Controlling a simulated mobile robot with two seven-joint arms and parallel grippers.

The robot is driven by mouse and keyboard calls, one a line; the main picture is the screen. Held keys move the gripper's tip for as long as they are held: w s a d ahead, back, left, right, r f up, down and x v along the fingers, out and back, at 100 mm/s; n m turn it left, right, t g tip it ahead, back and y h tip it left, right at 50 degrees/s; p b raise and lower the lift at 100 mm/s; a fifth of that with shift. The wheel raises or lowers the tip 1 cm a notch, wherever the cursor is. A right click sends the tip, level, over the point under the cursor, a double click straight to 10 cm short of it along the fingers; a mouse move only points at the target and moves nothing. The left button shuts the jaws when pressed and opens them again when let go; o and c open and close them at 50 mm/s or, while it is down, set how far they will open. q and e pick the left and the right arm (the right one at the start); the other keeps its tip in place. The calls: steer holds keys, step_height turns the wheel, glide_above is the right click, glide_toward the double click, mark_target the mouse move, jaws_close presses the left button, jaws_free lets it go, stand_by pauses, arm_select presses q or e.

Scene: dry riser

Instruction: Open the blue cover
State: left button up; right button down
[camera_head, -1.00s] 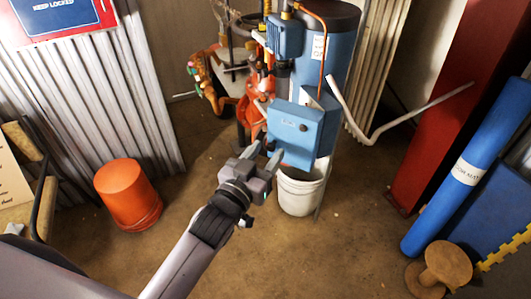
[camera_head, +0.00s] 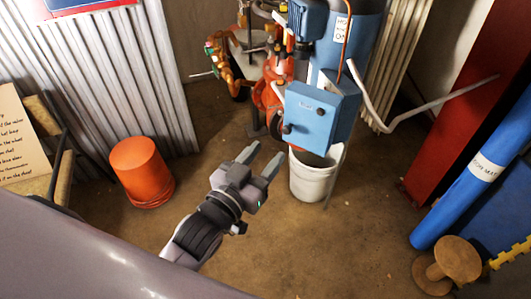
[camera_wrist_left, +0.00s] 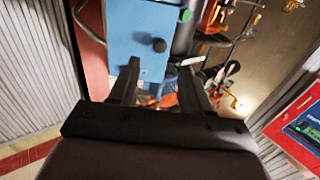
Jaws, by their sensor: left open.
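The blue cover (camera_head: 309,116) is the front of a blue box on the blue machine, right of centre in the head view. My right gripper is not in view.
A white bucket (camera_head: 314,178) stands under the box. An orange bucket (camera_head: 142,172) is on the floor at left. A bent pale pipe (camera_head: 395,122) sticks out to the right of the box. A wooden spool (camera_head: 455,262) lies at lower right. Open floor lies in front.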

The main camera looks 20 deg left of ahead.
mark_target(285, 131)
arm_select(q)
steer(key=shift+w+d+m+g+h+b, duration=0.35)
steer(key=shift+w+m+h+b, duration=1.15)
steer(key=shift+m, duration=2.25)
steer(key=shift+w+d+m+g+h+b, duration=0.1)
steer(key=shift+w+m+g+h+b, duration=1)
steer(key=shift+m, duration=2.6)
steer(key=shift+w+d+m+t+h+b, duration=0.15)
steer(key=shift+w+m+h+b, duration=0.95)
steer(key=shift+m+b, duration=2.05)
steer(key=shift+w+m+y+p, duration=0.35)
steer(key=shift+m+y+p, duration=0.05)
steer(key=shift+m+p, duration=0.25)
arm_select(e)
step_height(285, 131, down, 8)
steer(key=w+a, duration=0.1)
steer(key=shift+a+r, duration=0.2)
arm_select(q)
jaws_close()
